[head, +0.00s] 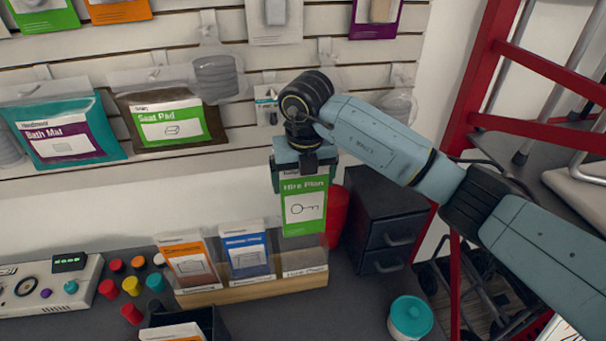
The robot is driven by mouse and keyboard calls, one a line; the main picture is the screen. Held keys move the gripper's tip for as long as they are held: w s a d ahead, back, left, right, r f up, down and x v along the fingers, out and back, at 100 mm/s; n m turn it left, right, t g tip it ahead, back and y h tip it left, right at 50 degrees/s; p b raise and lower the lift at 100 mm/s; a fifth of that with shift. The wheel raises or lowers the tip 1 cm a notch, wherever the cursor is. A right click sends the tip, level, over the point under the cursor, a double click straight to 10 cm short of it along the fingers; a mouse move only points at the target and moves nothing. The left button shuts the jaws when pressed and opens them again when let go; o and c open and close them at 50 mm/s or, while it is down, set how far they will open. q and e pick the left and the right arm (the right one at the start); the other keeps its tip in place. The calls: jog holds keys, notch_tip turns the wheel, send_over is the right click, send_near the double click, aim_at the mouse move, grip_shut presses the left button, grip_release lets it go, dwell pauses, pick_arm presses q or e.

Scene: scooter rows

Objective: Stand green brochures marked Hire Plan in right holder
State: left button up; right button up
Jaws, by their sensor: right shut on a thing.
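A green brochure marked Hire Plan (305,211), with a key drawing, hangs upright from my right gripper (304,172). The gripper is shut on its top edge. The brochure is above the right part of a clear-fronted holder with a wooden base (255,291). The holder's right compartment (304,270) shows a label too small to read surely and no brochure standing in it. An orange brochure (190,264) stands in the left compartment and a blue one (247,255) in the middle. My left gripper is not in view.
A dark drawer unit (388,225) and a red object (338,215) stand behind and right of the holder. A teal-lidded pot (411,317) is at front right. Coloured knobs (131,286) lie left. A black box with brochures (180,329) is in front. A red frame (480,90) rises at right.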

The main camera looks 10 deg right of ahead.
aim_at(303, 214)
jog(key=shift+f+b, duration=3.45)
jog(key=shift+f, duration=1.95)
jog(key=o, duration=1)
